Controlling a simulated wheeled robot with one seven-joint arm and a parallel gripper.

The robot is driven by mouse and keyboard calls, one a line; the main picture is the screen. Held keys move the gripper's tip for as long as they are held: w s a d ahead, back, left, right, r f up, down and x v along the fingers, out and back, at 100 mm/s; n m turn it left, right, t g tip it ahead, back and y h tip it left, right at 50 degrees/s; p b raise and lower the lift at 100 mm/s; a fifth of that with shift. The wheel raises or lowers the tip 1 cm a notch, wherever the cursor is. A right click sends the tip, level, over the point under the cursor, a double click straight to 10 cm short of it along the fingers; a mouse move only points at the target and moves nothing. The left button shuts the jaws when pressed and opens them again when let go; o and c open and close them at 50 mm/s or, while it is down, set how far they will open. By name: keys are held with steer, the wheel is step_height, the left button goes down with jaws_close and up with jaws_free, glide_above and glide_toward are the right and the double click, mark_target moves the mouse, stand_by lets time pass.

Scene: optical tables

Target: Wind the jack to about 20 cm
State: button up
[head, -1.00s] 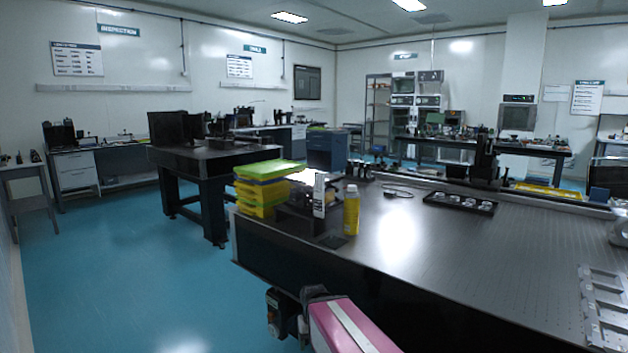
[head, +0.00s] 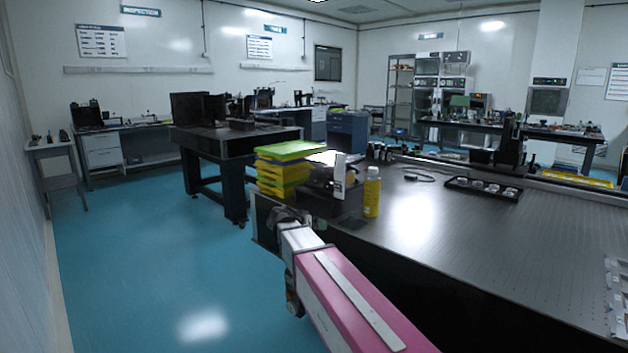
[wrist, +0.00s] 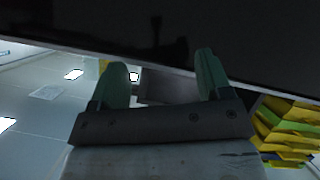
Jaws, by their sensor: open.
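My gripper (wrist: 162,76) is open in the wrist view, with its two green fingers apart. A dark grey block (wrist: 165,88) shows between and beyond the fingers; I cannot tell what it is or whether they touch it. In the head view my pink arm reaches to the left corner of the near optical table (head: 450,235), and the gripper's fingers are not clear there. A dark low object (head: 320,177) stands on that table beside the yellow bins. It may be the jack, but its plates and knob cannot be made out.
Stacked yellow bins with a green top (head: 283,170), a white box (head: 340,176) and a yellow bottle (head: 372,192) stand close together at the table's left end. A black tray (head: 484,188) lies farther back. Blue floor (head: 150,260) is open at left.

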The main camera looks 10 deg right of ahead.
mark_target(313, 178)
steer(key=w+a+r+m+t+h, duration=0.2)
steer(key=w+a+r, duration=0.1)
steer(key=r, duration=0.4)
steer(key=w+a+r+m+t+h, duration=0.1)
steer(key=w+a+r+t+h, duration=0.1)
steer(key=w+a+r, duration=0.35)
steer(key=w+d, duration=0.1)
steer(key=d, duration=0.2)
steer(key=w+d+r, duration=0.1)
steer(key=w+d, duration=0.1)
steer(key=d, duration=0.2)
steer(key=w+d+r, duration=0.1)
steer(key=d, duration=0.2)
steer(key=shift+w+d, duration=0.2)
steer(key=shift+d, duration=0.05)
steer(key=c, duration=0.9)
